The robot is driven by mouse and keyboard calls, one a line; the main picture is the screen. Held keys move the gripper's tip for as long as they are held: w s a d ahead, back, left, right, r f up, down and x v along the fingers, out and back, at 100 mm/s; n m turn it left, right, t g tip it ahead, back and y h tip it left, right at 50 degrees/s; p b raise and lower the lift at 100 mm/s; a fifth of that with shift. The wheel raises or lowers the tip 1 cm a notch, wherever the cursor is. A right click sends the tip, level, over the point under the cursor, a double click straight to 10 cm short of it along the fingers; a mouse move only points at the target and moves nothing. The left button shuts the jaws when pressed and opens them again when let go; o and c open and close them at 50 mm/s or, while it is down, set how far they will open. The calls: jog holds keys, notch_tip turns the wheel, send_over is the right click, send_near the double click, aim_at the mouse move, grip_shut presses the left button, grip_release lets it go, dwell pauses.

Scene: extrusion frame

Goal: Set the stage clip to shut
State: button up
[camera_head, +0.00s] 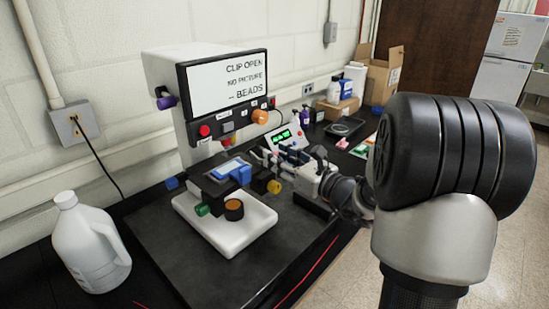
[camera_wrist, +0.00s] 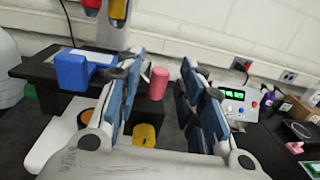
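The instrument (camera_head: 160,70) has a screen (camera_head: 228,82) reading "CLIP OPEN", "NO PICTURE" and "BEADS". Its dark stage carries a pale blue slide-like piece (camera_head: 228,167) and a blue block (camera_head: 240,174), which looks like the stage clip. The blue block also shows at the left in the wrist view (camera_wrist: 72,70), outside my fingers. My gripper (camera_head: 285,158) is just right of the stage, fingers pointing towards it. In the wrist view my gripper (camera_wrist: 160,75) is open, with a wide gap. A pink-red cylinder (camera_wrist: 158,83) shows in that gap; contact is not visible.
A yellow knob (camera_head: 274,187) sits below my fingers, and a green knob (camera_head: 202,210) at the white base (camera_head: 245,238). A box with a green display (camera_head: 284,136) stands behind my gripper. A white jug (camera_head: 88,245) stands at left. The front mat is clear.

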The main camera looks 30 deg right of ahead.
jog(key=shift+x, duration=1)
grip_shut()
